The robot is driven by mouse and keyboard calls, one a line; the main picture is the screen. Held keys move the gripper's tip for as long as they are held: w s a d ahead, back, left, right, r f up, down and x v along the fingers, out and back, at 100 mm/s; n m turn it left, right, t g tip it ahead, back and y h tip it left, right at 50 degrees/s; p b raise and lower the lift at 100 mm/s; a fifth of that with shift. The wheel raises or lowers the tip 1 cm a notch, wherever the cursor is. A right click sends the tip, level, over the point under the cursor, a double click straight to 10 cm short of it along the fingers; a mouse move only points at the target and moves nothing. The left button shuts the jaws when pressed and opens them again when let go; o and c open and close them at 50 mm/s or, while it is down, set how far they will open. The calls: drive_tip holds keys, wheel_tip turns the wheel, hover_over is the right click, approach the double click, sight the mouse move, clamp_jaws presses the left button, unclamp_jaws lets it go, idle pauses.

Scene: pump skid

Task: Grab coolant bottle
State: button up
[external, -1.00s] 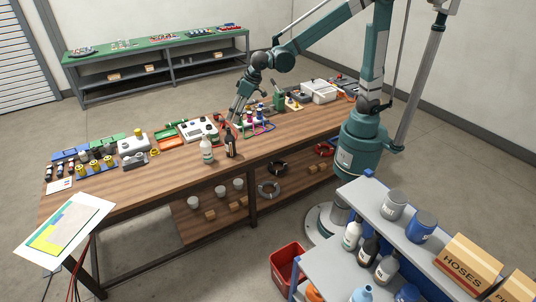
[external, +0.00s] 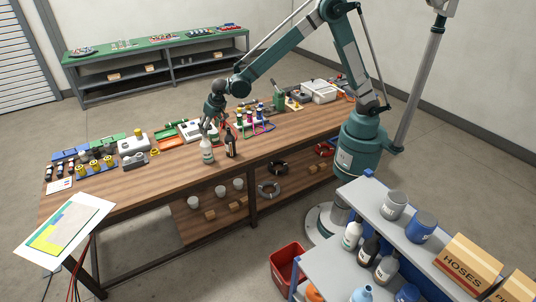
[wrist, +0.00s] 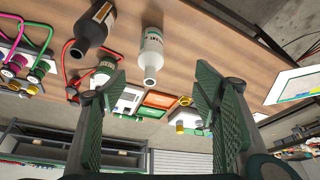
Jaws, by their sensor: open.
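A white bottle (external: 207,152) with a label stands on the wooden workbench near its front edge; in the wrist view (wrist: 151,52) it lies ahead of and between my fingers. A dark brown bottle (external: 230,146) stands just to its right; in the wrist view (wrist: 91,28) it is at upper left, outside the finger gap. I cannot read either label, so I cannot tell which is coolant. My gripper (external: 210,128) is open and empty, close above and behind the white bottle. In the wrist view my fingers (wrist: 160,78) are spread wide.
The workbench (external: 170,180) has clear wood in front of the bottles. A white device (external: 190,130) and an orange tray (external: 172,140) lie behind. Coloured cables (external: 262,127) are to the right. More bottles (external: 352,236) stand on the cart at lower right.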

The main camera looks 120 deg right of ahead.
sight(204, 139)
drive_tip(key=d+f, duration=0.3)
drive_tip(key=w+d+f+m, duration=0.1)
drive_tip(key=d+f, duration=0.2)
drive_tip(key=f, duration=0.1)
drive_tip(key=w+d+f+m+g, duration=0.1)
drive_tip(key=d+f, duration=0.2)
drive_tip(key=f, duration=0.1)
drive_tip(key=shift+d+f, duration=0.25)
drive_tip(key=shift+d, duration=0.1)
drive_tip(key=shift+x, duration=1.25)
drive_tip(key=shift+s+f, duration=0.1)
drive_tip(key=shift+s+p+x, duration=0.2)
drive_tip(key=shift+p+x, duration=0.15)
drive_tip(key=shift+x, duration=2.2)
drive_tip(key=shift+w+a, duration=0.1)
drive_tip(key=shift+a, duration=0.05)
drive_tip(key=c, duration=1.7)
